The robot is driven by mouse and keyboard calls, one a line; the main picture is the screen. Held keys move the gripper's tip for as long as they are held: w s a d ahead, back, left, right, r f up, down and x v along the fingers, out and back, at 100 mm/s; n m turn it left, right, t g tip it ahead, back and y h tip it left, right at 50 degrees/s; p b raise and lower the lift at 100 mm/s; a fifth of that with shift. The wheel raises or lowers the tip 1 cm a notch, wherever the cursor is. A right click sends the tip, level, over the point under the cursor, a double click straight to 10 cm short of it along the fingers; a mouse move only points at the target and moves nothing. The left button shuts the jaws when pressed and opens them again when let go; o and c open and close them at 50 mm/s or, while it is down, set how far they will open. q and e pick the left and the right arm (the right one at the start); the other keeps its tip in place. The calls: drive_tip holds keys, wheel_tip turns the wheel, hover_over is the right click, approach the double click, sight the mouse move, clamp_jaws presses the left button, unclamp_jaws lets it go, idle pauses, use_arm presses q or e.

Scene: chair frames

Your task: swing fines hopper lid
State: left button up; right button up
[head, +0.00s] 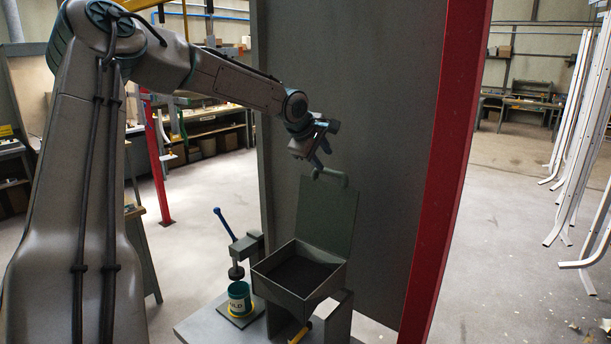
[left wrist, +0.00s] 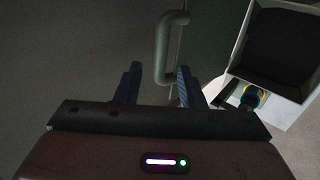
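The fines hopper (head: 297,275) is a grey open box with dark fines inside, in the lower middle of the head view. Its grey-green lid (head: 328,218) stands raised, nearly upright, at the back of the box. A pale green handle (head: 329,176) is on the lid's top edge. The hopper box (left wrist: 277,50) shows at upper right. My right gripper is not in view.
A tall grey panel (head: 350,80) with a red post (head: 447,170) stands right behind the lid. A green-and-white tin (head: 239,297) and a blue-handled lever device (head: 236,245) stand left of the hopper. White chair frames (head: 574,120) hang at right.

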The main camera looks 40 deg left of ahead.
sight(330, 172)
use_arm(q)
drive_tip(key=x, duration=0.7)
drive_tip(key=shift+a+f, duration=0.2)
drive_tip(key=shift+s+r, duration=0.2)
drive_tip(key=shift+s, duration=0.1)
drive_tip(key=shift+c, duration=0.5)
drive_tip(key=shift+s, duration=0.1)
drive_tip(key=c, duration=0.4)
drive_tip(key=shift+w+f, duration=0.2)
clamp_jaws()
